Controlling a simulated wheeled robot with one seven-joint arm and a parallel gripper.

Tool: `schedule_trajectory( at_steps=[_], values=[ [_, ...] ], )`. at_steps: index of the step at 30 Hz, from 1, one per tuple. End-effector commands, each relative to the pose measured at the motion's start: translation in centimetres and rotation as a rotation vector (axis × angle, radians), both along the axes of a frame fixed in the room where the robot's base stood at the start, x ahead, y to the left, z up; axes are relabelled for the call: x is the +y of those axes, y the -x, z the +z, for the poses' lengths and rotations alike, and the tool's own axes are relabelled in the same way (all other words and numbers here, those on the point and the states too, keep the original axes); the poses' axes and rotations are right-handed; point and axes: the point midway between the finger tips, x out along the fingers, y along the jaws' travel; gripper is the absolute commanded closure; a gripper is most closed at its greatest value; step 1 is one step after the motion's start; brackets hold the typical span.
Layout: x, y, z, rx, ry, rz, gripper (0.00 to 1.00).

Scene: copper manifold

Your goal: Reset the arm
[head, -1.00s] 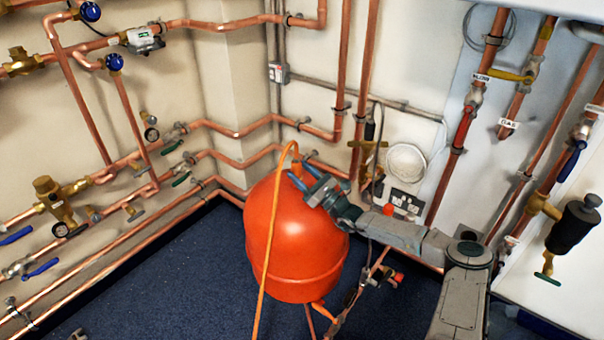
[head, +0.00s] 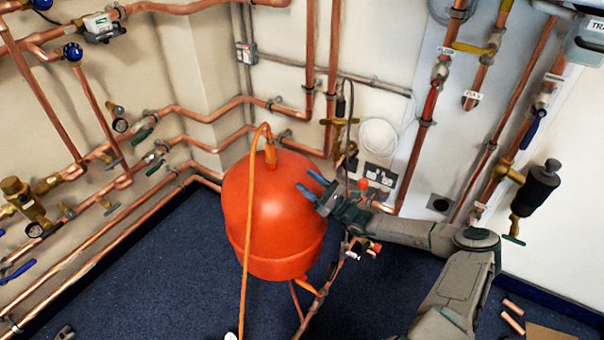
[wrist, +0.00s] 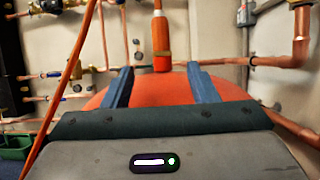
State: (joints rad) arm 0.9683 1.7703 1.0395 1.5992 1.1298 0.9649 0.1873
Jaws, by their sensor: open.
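My gripper (head: 310,186) is open and empty, its two blue fingers apart. In the head view it appears in front of the right side of the orange tank (head: 262,250). In the wrist view the two fingers of my gripper (wrist: 163,88) spread wide, with the tank's orange top (wrist: 158,97) behind and between them. The orange fitting on top of the tank (wrist: 161,40) stands upright beyond the fingers. I cannot tell whether the gripper touches the tank. My arm reaches in from the lower right of the head view.
An orange hose (head: 247,230) runs from the tank top to the floor. Loose copper pieces (head: 511,315) lie at lower right.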

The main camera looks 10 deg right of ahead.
Motion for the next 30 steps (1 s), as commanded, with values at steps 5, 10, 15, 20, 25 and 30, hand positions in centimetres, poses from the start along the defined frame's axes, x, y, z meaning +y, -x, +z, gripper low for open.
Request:
schedule_trajectory(
  at_steps=[5, 10, 15, 20, 25, 30],
  values=[
    [-0.3, 0.1, 0.1, -0.002, -0.001, 0.000, 0.47],
    [-0.3, 0.1, 0.2, -0.004, -0.002, -0.002, 0.47],
    [-0.3, 0.1, 0.2, -0.004, -0.002, -0.001, 0.47],
    [0.8, 0.6, 1.2, -0.021, 0.042, 0.036, 0.47],
    [4.3, 3.0, 3.8, -0.083, 0.206, 0.175, 0.47],
    [7.6, 6.6, 6.2, -0.168, 0.423, 0.354, 0.47]
  ],
)
